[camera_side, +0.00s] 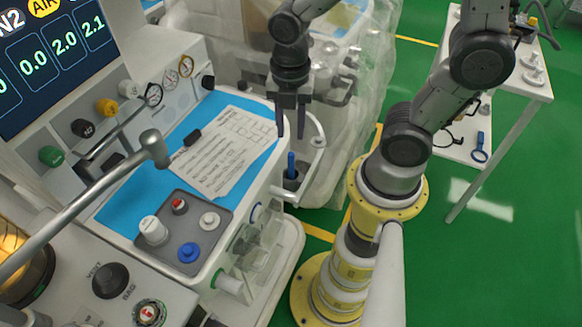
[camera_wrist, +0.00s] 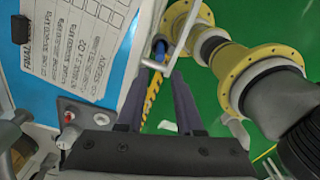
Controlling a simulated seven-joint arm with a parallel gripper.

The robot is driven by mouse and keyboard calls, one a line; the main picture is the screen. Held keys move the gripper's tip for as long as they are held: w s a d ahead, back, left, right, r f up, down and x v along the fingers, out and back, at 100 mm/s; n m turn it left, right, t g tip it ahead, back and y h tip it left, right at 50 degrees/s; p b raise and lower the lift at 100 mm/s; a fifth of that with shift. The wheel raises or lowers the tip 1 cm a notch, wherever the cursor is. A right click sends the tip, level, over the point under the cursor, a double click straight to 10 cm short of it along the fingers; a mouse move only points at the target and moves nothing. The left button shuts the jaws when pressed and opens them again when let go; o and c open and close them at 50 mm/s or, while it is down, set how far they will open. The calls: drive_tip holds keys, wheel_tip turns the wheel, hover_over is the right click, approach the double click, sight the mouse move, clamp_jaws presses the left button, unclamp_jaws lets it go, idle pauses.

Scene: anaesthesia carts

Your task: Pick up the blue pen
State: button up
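The blue pen (camera_side: 291,161) stands upright in a dark holder (camera_side: 291,183) at the right side of the anaesthesia cart in the side view. Its lower part is hidden inside the holder. In the wrist view the blue pen (camera_wrist: 160,46) shows small, beyond the fingertips, next to a pale metal rail. My gripper (camera_side: 291,136) points down above the pen, with its two dark fingers apart and nothing between them. The wrist view also shows my gripper (camera_wrist: 162,76) open and empty.
A printed sheet (camera_side: 222,152) with a black clip (camera_side: 193,138) lies on the blue cart top (camera_side: 115,208). A grey tray (camera_side: 163,238) with knobs is in front. A pale rail (camera_side: 317,155) curves beside the holder. A plastic-draped cart (camera_side: 352,120) stands behind.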

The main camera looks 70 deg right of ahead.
sight(291, 166)
wheel_tip(291, 166, down, 13)
drive_tip(key=shift+d+r, duration=0.1)
drive_tip(key=shift+r, duration=0.05)
idle(0.4)
drive_tip(key=shift+c, duration=0.2)
clamp_jaws()
